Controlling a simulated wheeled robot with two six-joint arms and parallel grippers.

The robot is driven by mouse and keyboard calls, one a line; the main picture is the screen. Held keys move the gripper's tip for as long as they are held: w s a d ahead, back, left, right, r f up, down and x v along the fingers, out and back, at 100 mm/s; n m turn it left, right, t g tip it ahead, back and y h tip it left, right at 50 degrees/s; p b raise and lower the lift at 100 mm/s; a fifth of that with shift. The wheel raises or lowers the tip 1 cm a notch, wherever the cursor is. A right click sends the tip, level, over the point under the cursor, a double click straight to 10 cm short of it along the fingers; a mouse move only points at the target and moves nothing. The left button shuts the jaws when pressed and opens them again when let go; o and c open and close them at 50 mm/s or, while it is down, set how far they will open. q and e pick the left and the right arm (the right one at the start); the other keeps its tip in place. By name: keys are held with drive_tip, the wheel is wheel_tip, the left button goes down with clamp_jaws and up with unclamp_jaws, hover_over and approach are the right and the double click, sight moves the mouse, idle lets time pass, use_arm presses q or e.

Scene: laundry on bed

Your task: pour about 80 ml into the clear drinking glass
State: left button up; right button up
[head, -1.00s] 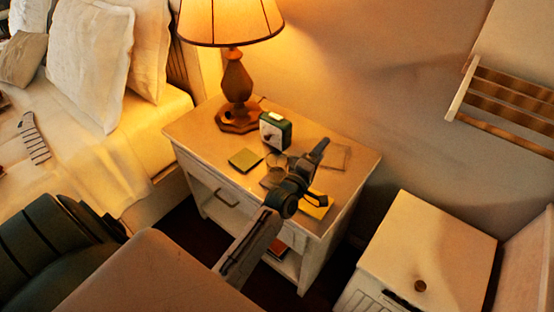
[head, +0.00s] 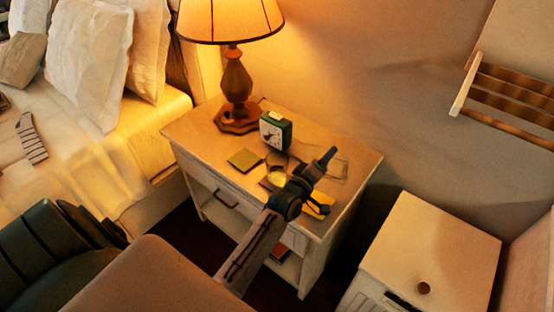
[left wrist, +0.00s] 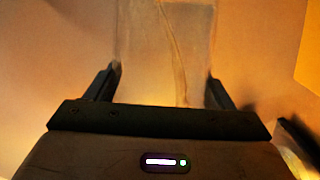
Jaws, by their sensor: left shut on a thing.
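The clear drinking glass (head: 277,160) stands on the nightstand, left of my left gripper, with a pale yellowish patch low in it. My left gripper (head: 322,182) is over the right part of the nightstand. In the left wrist view its two fingers (left wrist: 163,88) are on either side of a clear, see-through vessel (left wrist: 150,45), and it is shut on this vessel. A thin curved line shows through the vessel; I cannot tell its liquid level. In the head view the vessel is hard to make out. My right gripper is not in view.
On the nightstand (head: 205,133) are a lamp (head: 236,80), a green clock (head: 275,130), a green square pad (head: 243,160) and a yellow item (head: 318,200) partly behind the gripper. A white cabinet (head: 430,240) stands at right. The bed is at left.

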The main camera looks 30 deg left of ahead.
use_arm(q)
drive_tip(key=shift+f+m, duration=0.2)
drive_tip(key=shift+m, duration=0.1)
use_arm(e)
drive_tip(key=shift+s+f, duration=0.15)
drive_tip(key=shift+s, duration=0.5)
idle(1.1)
